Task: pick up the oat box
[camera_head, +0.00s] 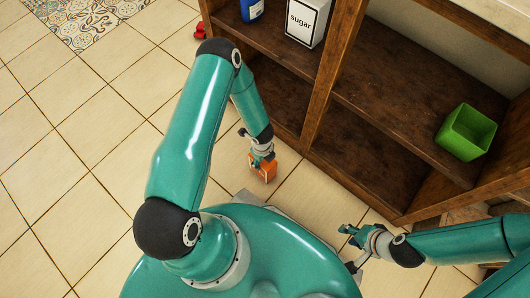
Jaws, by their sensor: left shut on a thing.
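An orange box (262,172), which looks like the oat box, is in my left gripper (262,160). The gripper is shut on it from above, in front of the wooden shelving. The box's label is too small to read, and its top is partly hidden by the gripper. I cannot tell how high it is above the floor. My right gripper (347,236) is at the lower middle, pointing left, with nothing visible in it; its fingers are too small to judge.
Brown wooden shelving (390,110) stands at the right. It holds a white sugar box (303,22), a blue container (251,9) and a green open bin (466,132). A red object (200,31) lies on the floor by the shelf's far end. The tiled floor (80,160) at left is clear.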

